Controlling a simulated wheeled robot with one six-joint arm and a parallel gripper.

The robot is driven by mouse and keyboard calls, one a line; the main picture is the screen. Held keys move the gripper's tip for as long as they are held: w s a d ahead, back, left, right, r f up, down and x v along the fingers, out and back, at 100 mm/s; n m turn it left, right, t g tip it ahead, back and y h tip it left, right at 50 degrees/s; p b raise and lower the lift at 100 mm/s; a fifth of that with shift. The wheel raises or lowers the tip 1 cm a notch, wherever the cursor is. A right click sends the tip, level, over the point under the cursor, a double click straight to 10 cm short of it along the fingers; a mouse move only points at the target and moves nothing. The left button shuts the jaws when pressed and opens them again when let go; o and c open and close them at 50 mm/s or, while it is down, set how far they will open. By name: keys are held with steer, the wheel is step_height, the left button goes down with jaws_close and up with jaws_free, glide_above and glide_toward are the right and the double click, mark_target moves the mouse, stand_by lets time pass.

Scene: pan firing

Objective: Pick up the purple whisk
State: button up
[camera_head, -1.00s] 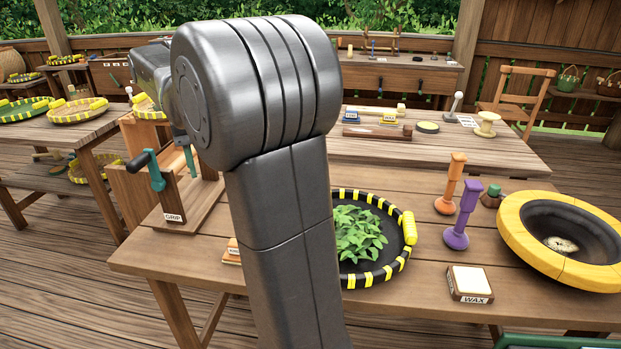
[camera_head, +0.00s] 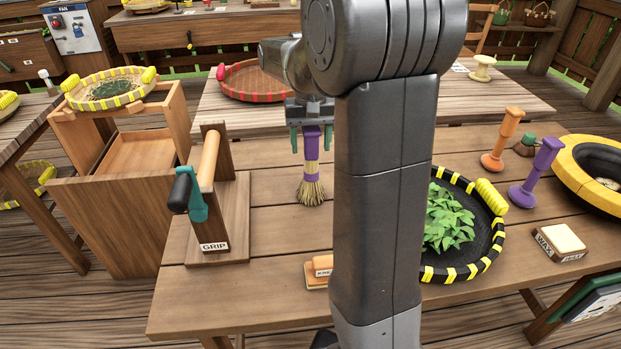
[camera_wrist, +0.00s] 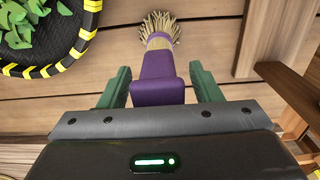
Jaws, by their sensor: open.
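The purple whisk (camera_head: 311,168) has a purple handle and a straw-coloured bristle end. It stands upright, bristles down, on the near wooden table, left of my arm in the head view. My gripper (camera_head: 312,137) is above the table at the whisk's handle, with one green finger on each side. In the wrist view the whisk (camera_wrist: 158,75) lies between the two open green fingers of my gripper (camera_wrist: 158,88). A small gap shows between the handle and each finger there. My arm hides part of the table.
A wooden stand marked GRIP (camera_head: 220,215) is left of the whisk. A black-and-yellow pan of leaves (camera_head: 476,262) is to the right, beyond my arm. A red-rimmed tray (camera_head: 262,92) is on the table behind.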

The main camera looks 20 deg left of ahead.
steer(key=shift+d+f, duration=0.15)
steer(key=shift+f, duration=0.75)
steer(key=shift+c, duration=0.2)
jaws_close()
step_height(320, 180, up, 10)
steer(key=shift+r+p, duration=0.1)
steer(key=shift+p, duration=0.55)
steer(key=shift+c, duration=2.4)
jaws_free()
jaws_close()
